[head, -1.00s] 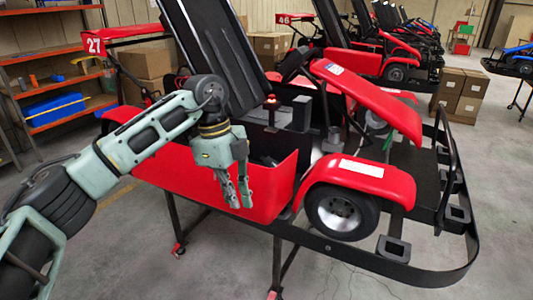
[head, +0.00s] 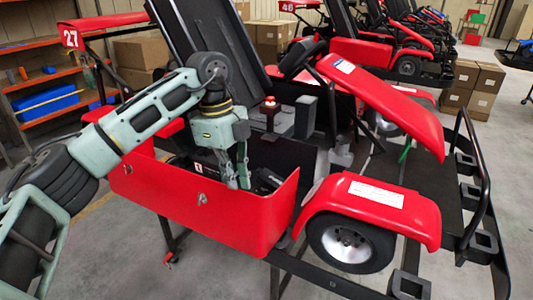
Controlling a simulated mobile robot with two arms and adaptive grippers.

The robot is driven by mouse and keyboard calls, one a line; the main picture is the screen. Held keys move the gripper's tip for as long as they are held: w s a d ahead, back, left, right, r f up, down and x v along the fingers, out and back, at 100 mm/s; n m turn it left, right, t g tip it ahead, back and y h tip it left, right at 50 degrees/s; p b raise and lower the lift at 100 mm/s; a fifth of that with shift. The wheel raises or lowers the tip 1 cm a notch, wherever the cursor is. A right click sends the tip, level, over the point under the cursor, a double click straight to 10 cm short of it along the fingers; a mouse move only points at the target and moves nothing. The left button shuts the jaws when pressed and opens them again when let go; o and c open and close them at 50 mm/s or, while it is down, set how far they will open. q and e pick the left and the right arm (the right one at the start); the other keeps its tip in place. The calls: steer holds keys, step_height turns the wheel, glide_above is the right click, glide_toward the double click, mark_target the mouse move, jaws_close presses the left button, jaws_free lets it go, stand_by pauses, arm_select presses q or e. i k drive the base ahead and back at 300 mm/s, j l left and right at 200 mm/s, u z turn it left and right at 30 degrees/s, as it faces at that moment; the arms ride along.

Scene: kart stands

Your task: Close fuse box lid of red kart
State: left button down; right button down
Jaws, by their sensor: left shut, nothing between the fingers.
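The red kart (head: 215,215), numbered 27, stands on a stand in front of me with its red side panel towards me. My left gripper (head: 238,181) points down behind the top edge of that panel, inside the kart's side bay. It is shut and empty. A black part (head: 268,180) sits in the bay just right of the fingertips. I cannot tell for certain whether it is the fuse box or its lid. The panel hides the lower part of the bay, and my gripper covers some of it. My right gripper is not in view.
The red front fender (head: 405,212) and wheel (head: 350,243) are right of the bay. The black seat (head: 205,45) rises behind my gripper. A shelf (head: 45,82) and cardboard boxes (head: 140,62) stand at the back left. More karts (head: 405,50) stand behind.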

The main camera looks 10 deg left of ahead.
mark_target(268, 178)
steer(key=i, duration=1.3)
